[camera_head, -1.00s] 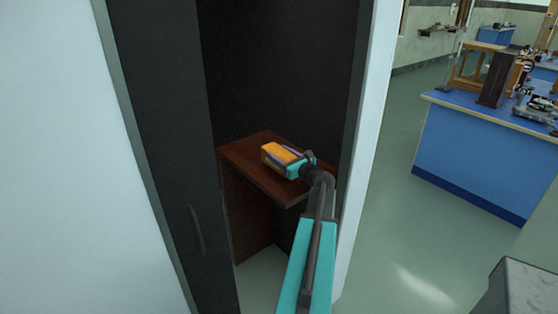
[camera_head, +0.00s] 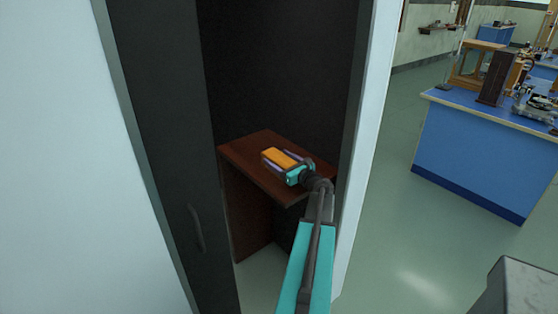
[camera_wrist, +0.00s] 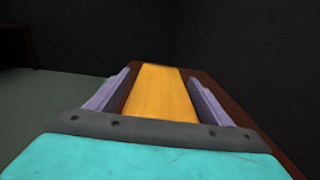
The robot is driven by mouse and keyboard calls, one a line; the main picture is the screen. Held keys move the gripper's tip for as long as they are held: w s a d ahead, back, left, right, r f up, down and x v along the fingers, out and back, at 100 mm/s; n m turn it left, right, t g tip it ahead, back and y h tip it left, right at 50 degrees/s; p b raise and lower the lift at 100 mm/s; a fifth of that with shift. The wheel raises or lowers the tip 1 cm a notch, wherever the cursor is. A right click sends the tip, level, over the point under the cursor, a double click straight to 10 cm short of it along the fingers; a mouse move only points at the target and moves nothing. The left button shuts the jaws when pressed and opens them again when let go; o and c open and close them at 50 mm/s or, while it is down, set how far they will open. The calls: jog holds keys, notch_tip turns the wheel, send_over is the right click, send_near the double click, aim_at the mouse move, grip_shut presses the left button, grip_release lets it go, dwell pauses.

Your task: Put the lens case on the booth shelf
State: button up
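The lens case, an orange block (camera_head: 279,158), lies flat on the brown booth shelf (camera_head: 256,143) inside the dark booth. The wrist view also shows the orange case (camera_wrist: 162,96), lengthwise between the lavender fingers. My gripper (camera_head: 283,161) is over the shelf with its fingers spread, one along each side of the case. In the wrist view a strip of brown shelf shows between each finger and the case, so my gripper (camera_wrist: 160,80) is open and not clamped on it. The near end of the case is hidden behind the gripper body.
The booth's dark door panel (camera_head: 165,150) stands on the left and a pale door post (camera_head: 367,150) on the right, close to my arm. A blue bench (camera_head: 470,155) with instruments stands at the right, across open floor.

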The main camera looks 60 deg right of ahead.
jog(key=shift+r, duration=0.2)
jog(key=shift+v, duration=0.8)
jog(key=b+v, duration=0.2)
jog(key=v, duration=0.8)
jog(key=shift+s+a+b, duration=0.1)
jog(key=shift+s+b, duration=0.15)
jog(key=shift+b, duration=0.05)
jog(key=shift+w+a, duration=0.1)
